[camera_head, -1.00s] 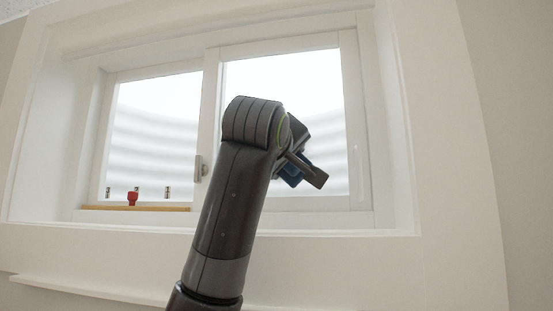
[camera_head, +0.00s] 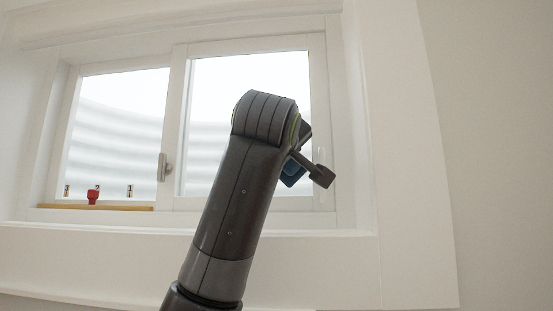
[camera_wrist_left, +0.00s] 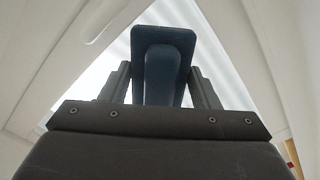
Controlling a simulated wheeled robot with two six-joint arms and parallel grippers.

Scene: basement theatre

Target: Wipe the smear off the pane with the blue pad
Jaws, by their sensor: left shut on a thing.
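The blue pad (camera_head: 292,173) shows partly behind my left gripper (camera_head: 308,165) in the head view. In the left wrist view the blue pad (camera_wrist_left: 162,52) stands between the two fingers of my left gripper (camera_wrist_left: 160,86), which is shut on it. The window has a right pane (camera_head: 215,105) and a left pane (camera_head: 120,110), both bright. My arm covers part of the right pane, and the gripper is in front of its right edge. I cannot tell whether the pad touches anything. I see no smear on the visible glass. My right gripper is out of view.
A wooden strip (camera_head: 95,207) with a red piece (camera_head: 93,196) and small metal pieces lies at the left pane's foot. A window handle (camera_head: 163,167) sits on the middle frame post. The recess has a right side wall (camera_head: 355,130); plain wall (camera_head: 440,150) lies beyond.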

